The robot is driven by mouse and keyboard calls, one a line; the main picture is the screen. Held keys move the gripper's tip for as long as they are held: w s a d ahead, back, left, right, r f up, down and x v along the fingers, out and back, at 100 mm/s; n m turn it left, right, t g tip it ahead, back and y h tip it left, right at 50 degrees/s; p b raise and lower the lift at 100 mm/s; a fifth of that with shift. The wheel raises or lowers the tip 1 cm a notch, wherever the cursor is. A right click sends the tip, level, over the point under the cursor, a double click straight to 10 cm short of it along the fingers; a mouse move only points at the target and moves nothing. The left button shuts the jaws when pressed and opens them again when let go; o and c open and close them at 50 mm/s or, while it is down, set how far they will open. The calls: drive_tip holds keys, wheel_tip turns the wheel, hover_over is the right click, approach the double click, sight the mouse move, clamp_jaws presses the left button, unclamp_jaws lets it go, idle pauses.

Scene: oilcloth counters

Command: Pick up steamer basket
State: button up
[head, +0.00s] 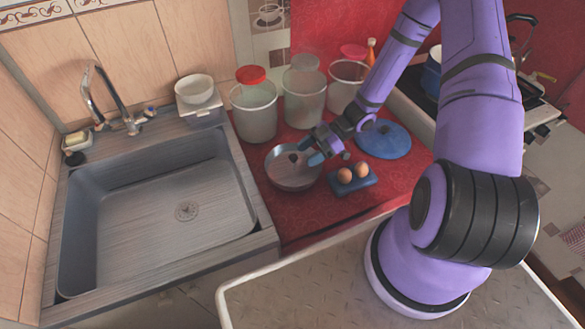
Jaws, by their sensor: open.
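The steamer basket appears to be the round, shallow grey metal vessel (290,180) on the red counter, just right of the sink. My gripper (318,154) is open at the basket's right side, with its fingers close to the right rim. Part of that rim is hidden behind the fingers. I cannot tell whether a finger touches the basket. The basket rests on the counter.
Two brown eggs (353,173) sit on a blue holder (353,188) to the right. A blue lid (384,139) lies behind it. Several clear containers (255,112) stand behind the basket. The sink (150,215) is left; a stove with a blue pot (432,76) is right.

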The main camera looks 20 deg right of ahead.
sight(293, 161)
drive_tip(key=shift+w+x, duration=0.15)
drive_tip(key=shift+x, duration=1.2)
drive_tip(key=shift+w+x, duration=0.15)
drive_tip(key=shift+x, duration=1.2)
clamp_jaws()
drive_tip(key=shift+r, duration=0.2)
drive_tip(key=shift+r, duration=4.85)
